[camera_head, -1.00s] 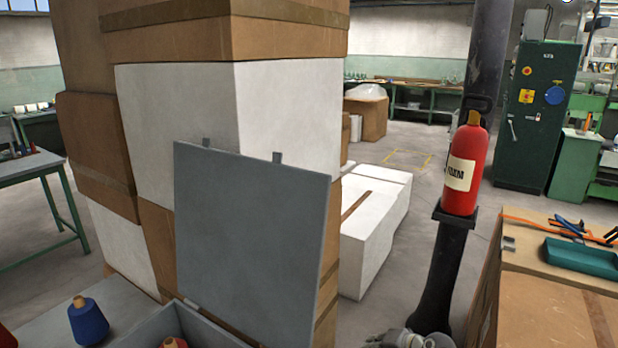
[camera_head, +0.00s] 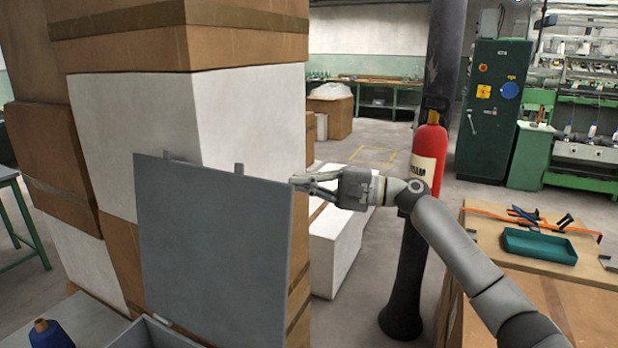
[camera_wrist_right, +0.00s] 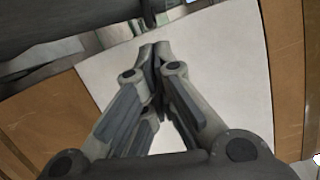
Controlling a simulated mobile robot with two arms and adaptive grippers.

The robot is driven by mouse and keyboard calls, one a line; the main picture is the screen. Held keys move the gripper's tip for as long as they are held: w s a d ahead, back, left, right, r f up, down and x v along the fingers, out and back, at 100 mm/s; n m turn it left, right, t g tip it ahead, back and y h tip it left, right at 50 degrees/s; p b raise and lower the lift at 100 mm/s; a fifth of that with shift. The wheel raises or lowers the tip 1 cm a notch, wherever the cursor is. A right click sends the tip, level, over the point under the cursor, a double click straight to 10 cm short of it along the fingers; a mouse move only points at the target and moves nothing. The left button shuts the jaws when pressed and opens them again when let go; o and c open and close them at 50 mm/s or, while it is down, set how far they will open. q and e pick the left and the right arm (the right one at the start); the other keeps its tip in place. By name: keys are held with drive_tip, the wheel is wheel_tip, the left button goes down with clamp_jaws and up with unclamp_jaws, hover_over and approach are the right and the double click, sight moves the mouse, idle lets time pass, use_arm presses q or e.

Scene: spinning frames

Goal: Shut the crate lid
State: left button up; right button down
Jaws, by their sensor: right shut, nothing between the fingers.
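The grey crate lid (camera_head: 210,250) stands open and nearly upright in the head view, with two small tabs on its top edge. The grey crate (camera_head: 150,335) shows only as a rim at the bottom edge; the rest of it is out of view. My right gripper (camera_head: 297,182) is at the lid's upper right corner, pointing left, shut and empty. I cannot tell whether it touches the lid. In the right wrist view its fingertips (camera_wrist_right: 155,50) are together, with a white surface behind them. My left gripper is not in view.
Stacked cardboard boxes (camera_head: 180,28) and a white box (camera_head: 140,130) rise right behind the lid. A red fire extinguisher (camera_head: 426,160) is on a dark post behind my right arm. A blue yarn cone (camera_head: 50,335) stands at lower left. A teal tray (camera_head: 540,246) lies on the right.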

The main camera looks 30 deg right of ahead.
sight(265, 183)
drive_tip(key=a+p, duration=0.1)
drive_tip(key=a, duration=0.1)
drive_tip(key=a+p, duration=0.2)
drive_tip(key=a, duration=0.1)
drive_tip(key=w+a+r+p, duration=0.1)
drive_tip(key=a+p, duration=0.1)
drive_tip(key=shift+w+a, duration=0.1)
drive_tip(key=shift+a, duration=0.3)
drive_tip(key=shift+f, duration=0.1)
